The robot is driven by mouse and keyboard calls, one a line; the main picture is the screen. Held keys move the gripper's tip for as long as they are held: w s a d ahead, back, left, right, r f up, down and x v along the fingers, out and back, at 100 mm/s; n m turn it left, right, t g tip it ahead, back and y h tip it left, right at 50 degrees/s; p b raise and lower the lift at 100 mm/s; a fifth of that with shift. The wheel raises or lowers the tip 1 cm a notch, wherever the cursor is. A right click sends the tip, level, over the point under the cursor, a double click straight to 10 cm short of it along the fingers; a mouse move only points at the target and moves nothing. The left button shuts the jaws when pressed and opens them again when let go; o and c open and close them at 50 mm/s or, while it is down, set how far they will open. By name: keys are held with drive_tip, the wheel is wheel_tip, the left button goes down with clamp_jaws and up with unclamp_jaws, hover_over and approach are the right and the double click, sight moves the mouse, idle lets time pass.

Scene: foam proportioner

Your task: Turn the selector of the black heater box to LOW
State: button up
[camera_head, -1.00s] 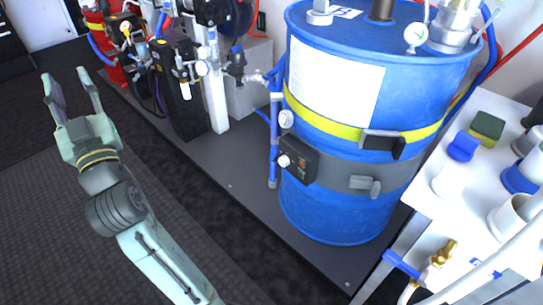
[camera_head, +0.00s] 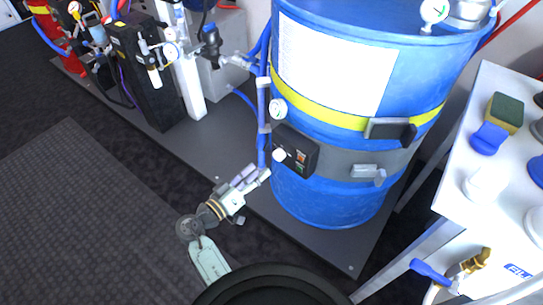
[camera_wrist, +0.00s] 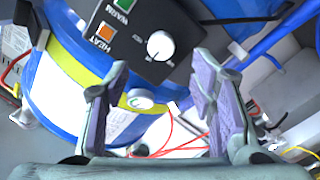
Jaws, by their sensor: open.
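The black heater box (camera_head: 296,151) is strapped on the grey band of the blue drum. Its round white selector knob (camera_head: 279,155) faces me at the box's left end. In the wrist view the box (camera_wrist: 128,38) appears turned, with a green WARM light, an orange HEAT light and the white selector knob (camera_wrist: 160,45). The marks around the knob are too small to read. My gripper (camera_head: 257,173) is open, just below and left of the box. In the wrist view its fingers (camera_wrist: 162,80) stand apart with nothing between them, and the knob lies beyond their tips.
The blue drum (camera_head: 325,195) stands on a grey platform. A round dial gauge (camera_head: 278,109) and a vertical blue pipe (camera_head: 263,130) are close to the box. A white table (camera_head: 455,195) with a sponge is at right. Dark floor is clear at left.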

sight(276, 157)
drive_tip(key=p+x, duration=0.1)
drive_tip(key=x, duration=0.6)
drive_tip(key=shift+w+d, duration=0.15)
drive_tip(key=shift+w, duration=0.15)
drive_tip(key=shift+c, duration=0.2)
drive_tip(key=c, duration=1.1)
